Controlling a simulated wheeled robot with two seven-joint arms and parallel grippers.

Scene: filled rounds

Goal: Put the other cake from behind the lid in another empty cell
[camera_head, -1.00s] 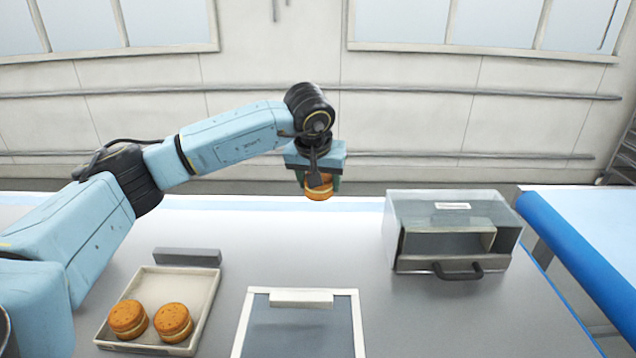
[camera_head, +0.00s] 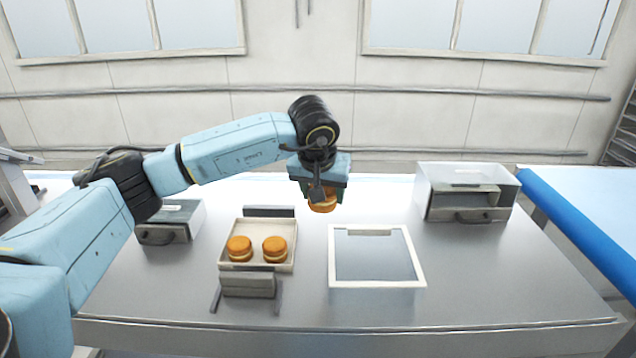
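My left gripper (camera_head: 320,194) points down and is shut on an orange-brown round filled cake (camera_head: 323,205), held in the air above the back of the table. The gripper partly hides the cake. Two similar cakes, a left one (camera_head: 239,248) and a right one (camera_head: 274,249), sit side by side in the front half of a cream tray (camera_head: 284,225); its back half is bare. A flat white-framed grey panel (camera_head: 333,258) with a pale bar at its far edge lies right of the tray; I cannot tell whether it is the lid. My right gripper is not in view.
A clear-topped box (camera_head: 466,175) with a dark handle stands at the back right. A similar handled box (camera_head: 185,222) stands left of the tray, partly behind my arm. A grey block (camera_head: 248,284) is before the tray, a dark bar (camera_head: 269,211) behind it. The front right table is clear.

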